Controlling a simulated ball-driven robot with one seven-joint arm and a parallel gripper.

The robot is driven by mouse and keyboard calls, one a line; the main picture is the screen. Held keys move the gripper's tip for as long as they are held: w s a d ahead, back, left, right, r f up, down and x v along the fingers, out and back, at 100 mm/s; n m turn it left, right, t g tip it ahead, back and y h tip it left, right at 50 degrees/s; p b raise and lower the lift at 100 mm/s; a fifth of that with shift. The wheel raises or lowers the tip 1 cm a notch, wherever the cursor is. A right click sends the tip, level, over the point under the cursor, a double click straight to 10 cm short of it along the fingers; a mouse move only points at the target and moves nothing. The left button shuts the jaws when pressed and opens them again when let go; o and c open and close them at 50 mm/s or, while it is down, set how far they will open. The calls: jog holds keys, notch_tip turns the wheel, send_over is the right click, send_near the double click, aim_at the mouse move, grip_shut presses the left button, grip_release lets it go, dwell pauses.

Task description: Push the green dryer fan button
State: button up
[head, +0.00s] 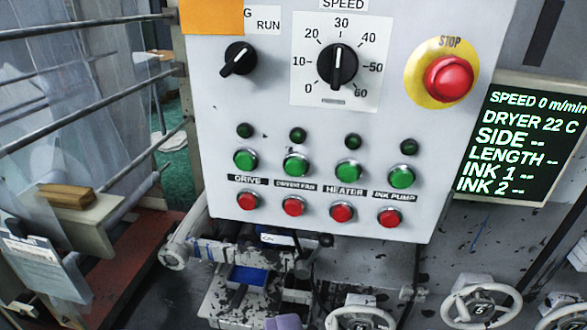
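The green dryer fan button (296,164) is the second from the left in a row of green buttons on the grey control panel (215,110). Its small label (296,186), hard to read, sits just below it. A red button (294,206) lies under the label, and a dark green lamp (298,135) is above. The green drive button (245,160) is to its left and the green heater button (348,171) to its right. I cannot make out my gripper in this view, and nothing covers the button.
Above are a RUN selector (238,59), a speed dial (337,66) pointing near 30 and a red stop button (448,78) on yellow. A screen (522,142) stands right, reading speed 0 and dryer 22 C. Handwheels (482,302) and a black-knobbed lever (318,241) lie below.

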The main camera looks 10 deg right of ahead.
grip_shut()
dwell(1.5)
